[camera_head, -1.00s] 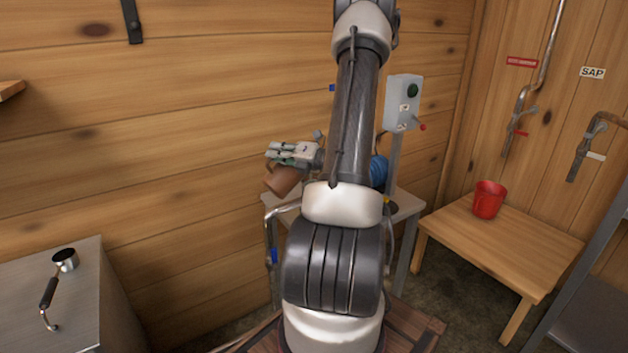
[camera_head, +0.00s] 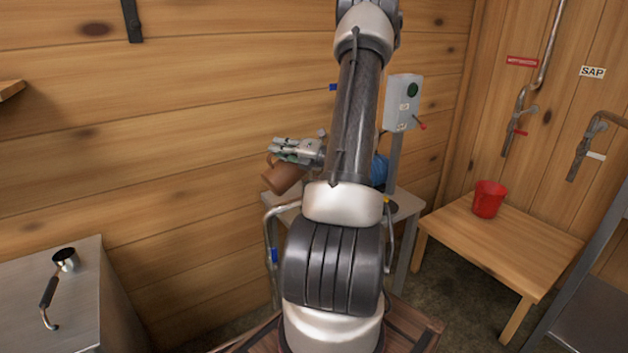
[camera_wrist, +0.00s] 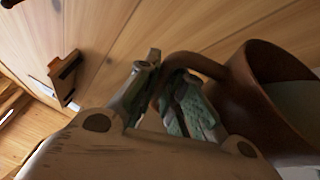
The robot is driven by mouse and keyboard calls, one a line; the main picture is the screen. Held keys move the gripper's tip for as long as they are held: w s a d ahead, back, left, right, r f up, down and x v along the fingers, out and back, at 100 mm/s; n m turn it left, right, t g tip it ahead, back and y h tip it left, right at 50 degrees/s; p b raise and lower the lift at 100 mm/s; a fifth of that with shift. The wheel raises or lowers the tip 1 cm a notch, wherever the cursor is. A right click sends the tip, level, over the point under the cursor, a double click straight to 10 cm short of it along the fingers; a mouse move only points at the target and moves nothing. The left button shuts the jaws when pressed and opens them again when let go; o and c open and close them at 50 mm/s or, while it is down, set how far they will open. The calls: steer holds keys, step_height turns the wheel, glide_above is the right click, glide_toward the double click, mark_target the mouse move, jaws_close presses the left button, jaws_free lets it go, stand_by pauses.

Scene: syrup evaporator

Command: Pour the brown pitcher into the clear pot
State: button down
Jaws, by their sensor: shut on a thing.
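My gripper (camera_head: 283,151) is shut on the handle of the brown pitcher (camera_head: 283,178), left of my arm in the head view. The pitcher is tilted and held in the air by the wall, near the small table's left end. In the wrist view, my gripper (camera_wrist: 172,95) closes around the handle, and the pitcher (camera_wrist: 262,105) fills the right side with its open mouth showing. A pale surface shows inside or beyond its rim; I cannot tell which. I cannot make out the clear pot in either view; my arm hides part of the small table.
The small table (camera_head: 408,206) behind my arm bears a blue object (camera_head: 379,168) and a grey control box (camera_head: 403,102) on a post. A red bucket (camera_head: 489,199) stands on a wooden bench (camera_head: 500,240) at right.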

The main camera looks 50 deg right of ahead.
steer(key=shift+d+m, duration=0.55)
steer(key=shift+m, duration=0.05)
stand_by(0.4)
steer(key=shift+s+d+r+m+t+p, duration=0.15)
steer(key=shift+d+r+m+t, duration=0.2)
steer(key=shift+d, duration=0.25)
steer(key=shift+s+d+r+m+t+p, duration=0.15)
steer(key=shift+d+r+m+t, duration=0.15)
steer(key=shift+d, duration=0.25)
stand_by(1.2)
